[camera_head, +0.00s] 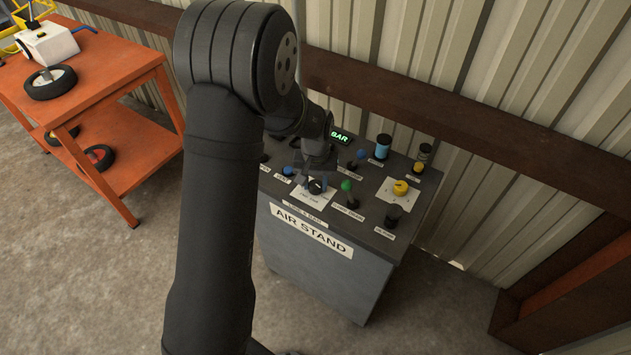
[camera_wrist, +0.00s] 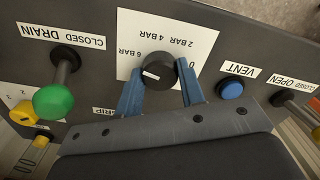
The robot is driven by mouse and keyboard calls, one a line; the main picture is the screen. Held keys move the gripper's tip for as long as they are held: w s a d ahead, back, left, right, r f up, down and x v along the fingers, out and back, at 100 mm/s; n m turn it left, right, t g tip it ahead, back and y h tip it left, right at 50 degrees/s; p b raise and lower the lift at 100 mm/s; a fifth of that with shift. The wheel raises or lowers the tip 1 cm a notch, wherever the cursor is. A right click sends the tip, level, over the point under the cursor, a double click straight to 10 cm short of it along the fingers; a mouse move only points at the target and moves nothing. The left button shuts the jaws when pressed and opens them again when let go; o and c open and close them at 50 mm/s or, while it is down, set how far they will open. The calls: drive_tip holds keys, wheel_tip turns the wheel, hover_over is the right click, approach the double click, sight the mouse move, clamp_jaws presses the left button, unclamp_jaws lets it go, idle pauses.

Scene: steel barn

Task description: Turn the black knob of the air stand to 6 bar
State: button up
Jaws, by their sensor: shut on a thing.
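The black knob (camera_wrist: 160,68) sits on a white scale card (camera_wrist: 135,28) lettered 0, 2 BAR, 4 BAR and 6 BAR, upside down in the wrist view. A white mark shows on the knob's top; I cannot tell its exact reading. My gripper (camera_wrist: 162,75) has its blue fingers shut on the knob from both sides. In the head view the knob (camera_head: 316,187) is on top of the grey air stand (camera_head: 315,262), under my gripper (camera_head: 317,181). A green-lit display (camera_head: 341,137) shows "BAR"; its number is hidden behind my arm.
The blue VENT button (camera_wrist: 230,89) and green-ended DRAIN lever (camera_wrist: 54,100) flank the knob closely. A yellow knob (camera_head: 400,188), another black knob (camera_head: 393,214) and a blue-ended lever (camera_head: 361,154) stand to the right. An orange cart (camera_head: 110,75) is at the left.

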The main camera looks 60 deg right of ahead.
sight(316, 184)
drive_tip(key=o, duration=1)
drive_tip(key=shift+r, duration=0.15)
wheel_tip(316, 184, up, 17)
drive_tip(key=shift+r, duration=0.1)
idle(0.4)
wheel_tip(316, 184, down, 18)
drive_tip(key=shift+r, duration=0.25)
drive_tip(key=shift+r, duration=0.1)
idle(0.4)
